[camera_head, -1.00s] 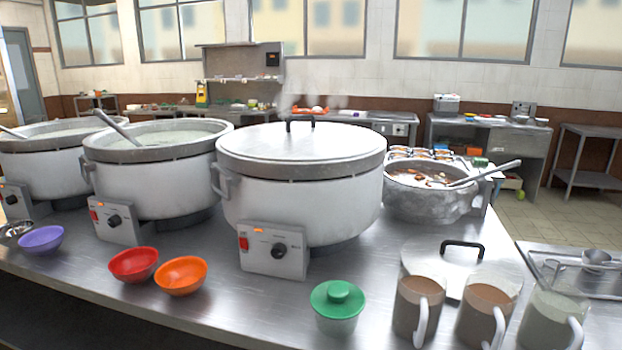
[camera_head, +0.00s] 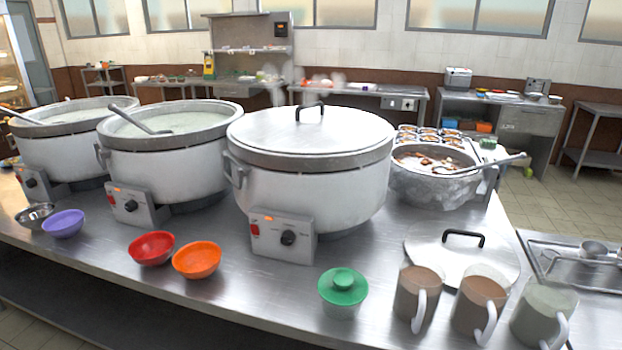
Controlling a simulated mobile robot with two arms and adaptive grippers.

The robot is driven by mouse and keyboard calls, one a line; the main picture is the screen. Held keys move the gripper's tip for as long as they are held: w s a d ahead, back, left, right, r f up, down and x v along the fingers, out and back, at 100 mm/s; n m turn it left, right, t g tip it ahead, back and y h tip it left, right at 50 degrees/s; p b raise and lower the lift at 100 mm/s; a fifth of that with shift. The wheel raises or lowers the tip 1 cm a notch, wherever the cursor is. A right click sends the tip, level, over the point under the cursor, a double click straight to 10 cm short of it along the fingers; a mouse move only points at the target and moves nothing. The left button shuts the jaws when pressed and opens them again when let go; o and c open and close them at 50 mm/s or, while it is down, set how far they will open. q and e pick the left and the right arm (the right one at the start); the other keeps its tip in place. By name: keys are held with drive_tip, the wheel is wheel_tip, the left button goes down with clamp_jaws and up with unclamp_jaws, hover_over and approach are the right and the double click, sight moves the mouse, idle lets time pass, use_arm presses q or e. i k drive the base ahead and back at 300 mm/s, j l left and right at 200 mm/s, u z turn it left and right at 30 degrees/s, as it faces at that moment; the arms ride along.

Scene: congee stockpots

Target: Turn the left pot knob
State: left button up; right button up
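Three large white pots with grey rims stand in a row on the steel counter. The left pot (camera_head: 62,150) is open, with pale congee and a ladle in it. Its control box carries a black knob (camera_head: 31,182) at the far left. The middle pot (camera_head: 165,165) is also open, with congee, a ladle and a black knob (camera_head: 131,206). The right pot (camera_head: 305,190) has a flat lid with a black handle, and a black knob (camera_head: 288,238). Which way the left knob points is too small to tell. Neither of my grippers shows in the head view.
In front of the pots stand a metal bowl (camera_head: 35,215), a purple bowl (camera_head: 63,223), a red bowl (camera_head: 152,248), an orange bowl (camera_head: 197,259) and a green-lidded cup (camera_head: 342,292). Three mugs, a loose lid (camera_head: 462,258) and a soup pot (camera_head: 432,180) are at right.

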sight(288, 238)
drive_tip(key=j+u, duration=0.3)
drive_tip(key=j, duration=0.5)
drive_tip(key=j+u, duration=0.25)
drive_tip(key=j, duration=0.6)
drive_tip(key=i, duration=0.05)
